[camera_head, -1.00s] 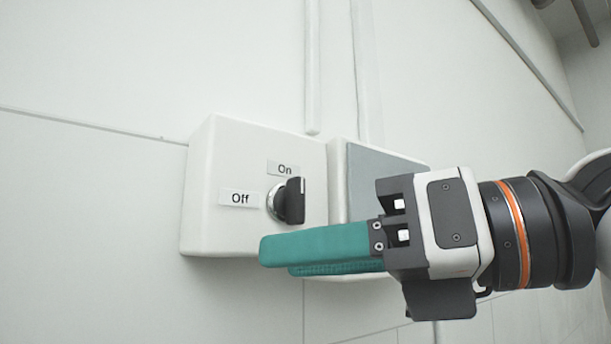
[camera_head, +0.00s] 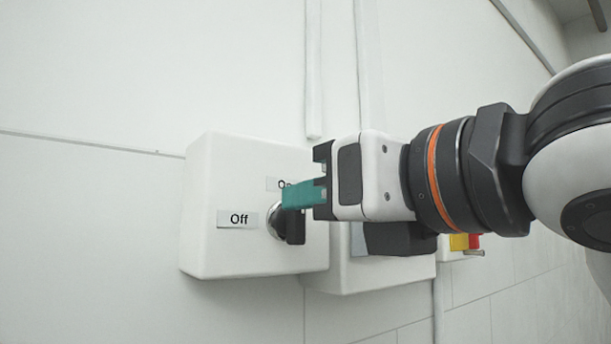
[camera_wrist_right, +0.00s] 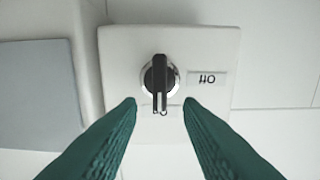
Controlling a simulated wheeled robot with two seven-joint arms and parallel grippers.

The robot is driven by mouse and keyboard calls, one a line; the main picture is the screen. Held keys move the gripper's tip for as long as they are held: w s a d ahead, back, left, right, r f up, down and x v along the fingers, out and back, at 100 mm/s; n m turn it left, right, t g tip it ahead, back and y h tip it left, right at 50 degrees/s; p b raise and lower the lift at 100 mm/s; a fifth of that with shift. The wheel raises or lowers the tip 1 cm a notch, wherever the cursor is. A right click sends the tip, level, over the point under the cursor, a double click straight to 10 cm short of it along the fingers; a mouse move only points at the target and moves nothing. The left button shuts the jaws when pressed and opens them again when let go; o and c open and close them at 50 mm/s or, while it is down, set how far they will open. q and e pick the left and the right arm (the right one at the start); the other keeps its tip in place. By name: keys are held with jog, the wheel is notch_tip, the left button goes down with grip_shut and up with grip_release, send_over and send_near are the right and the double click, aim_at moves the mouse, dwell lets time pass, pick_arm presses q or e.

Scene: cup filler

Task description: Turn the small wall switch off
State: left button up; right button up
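The small wall switch is a black rotary knob (camera_head: 291,226) on a white box (camera_head: 215,258), with an "Off" label (camera_head: 238,219) to its left and an "On" label (camera_head: 283,184) above it, partly covered. In the right wrist view the knob (camera_wrist_right: 160,76) lies ahead, its pointer in line with the "On" label. My right gripper (camera_head: 290,194) is at the knob and hides part of it. In the right wrist view its green fingers (camera_wrist_right: 160,102) are open, one on either side of the knob's line, with gaps to it. My left gripper is not in view.
A second white box (camera_head: 380,279) with a grey panel (camera_wrist_right: 38,97) is beside the switch box. A yellow and red device (camera_head: 464,242) is further right, partly behind my arm. Vertical conduits (camera_head: 313,80) run above. The wall on the left is clear.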

jog(key=x, duration=0.2)
jog(key=shift+w+a+p, duration=0.15)
jog(key=shift+w+p, duration=0.15)
grip_shut()
